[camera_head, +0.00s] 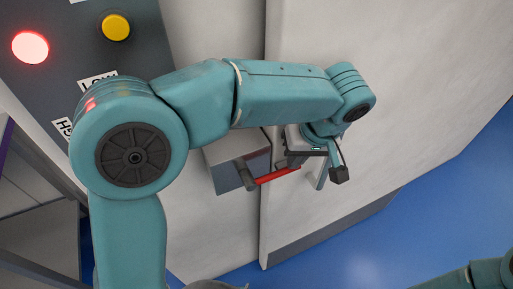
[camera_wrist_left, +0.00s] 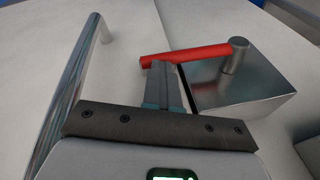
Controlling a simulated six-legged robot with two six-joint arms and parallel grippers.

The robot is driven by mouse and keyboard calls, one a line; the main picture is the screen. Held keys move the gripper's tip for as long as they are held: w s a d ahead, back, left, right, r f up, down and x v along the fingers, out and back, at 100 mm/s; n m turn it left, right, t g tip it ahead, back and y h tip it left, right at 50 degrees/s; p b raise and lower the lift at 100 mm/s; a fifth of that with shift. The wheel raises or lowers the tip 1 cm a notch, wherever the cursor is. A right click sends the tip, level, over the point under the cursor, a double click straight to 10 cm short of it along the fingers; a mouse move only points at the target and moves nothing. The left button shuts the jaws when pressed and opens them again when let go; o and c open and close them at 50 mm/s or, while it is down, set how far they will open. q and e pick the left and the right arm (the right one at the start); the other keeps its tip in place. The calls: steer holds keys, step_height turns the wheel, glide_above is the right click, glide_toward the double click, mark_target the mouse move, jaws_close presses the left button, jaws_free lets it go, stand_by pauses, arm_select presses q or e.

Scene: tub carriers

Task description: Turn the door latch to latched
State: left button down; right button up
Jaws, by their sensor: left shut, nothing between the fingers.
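The door latch is a grey metal box (camera_head: 236,161) with a round pivot post (camera_head: 246,176) and a red lever (camera_head: 278,175). The lever points right from the post, across the seam toward the door. In the left wrist view the red lever (camera_wrist_left: 192,56) runs left from the post (camera_wrist_left: 236,55) on the box (camera_wrist_left: 235,85). My left gripper (camera_head: 286,161) is shut and empty beside the lever's free end. In the wrist view its closed fingertips (camera_wrist_left: 160,66) overlap the lever near that end; I cannot tell if they touch. My right gripper is out of view.
A metal bar handle (camera_wrist_left: 72,92) stands on the pale door (camera_head: 420,100), near my left gripper. A dark panel with a lit red button (camera_head: 30,47) and a yellow button (camera_head: 116,27) is at upper left. Blue floor (camera_head: 440,220) is open at right.

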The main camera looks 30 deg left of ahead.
arm_select(q)
steer(key=shift+f, duration=0.15)
steer(key=shift+w+d+r, duration=0.1)
steer(key=shift+r, duration=0.4)
steer(key=p+v, duration=0.2)
steer(key=v, duration=1.3)
steer(key=shift+r, duration=0.25)
steer(key=shift+d, duration=0.1)
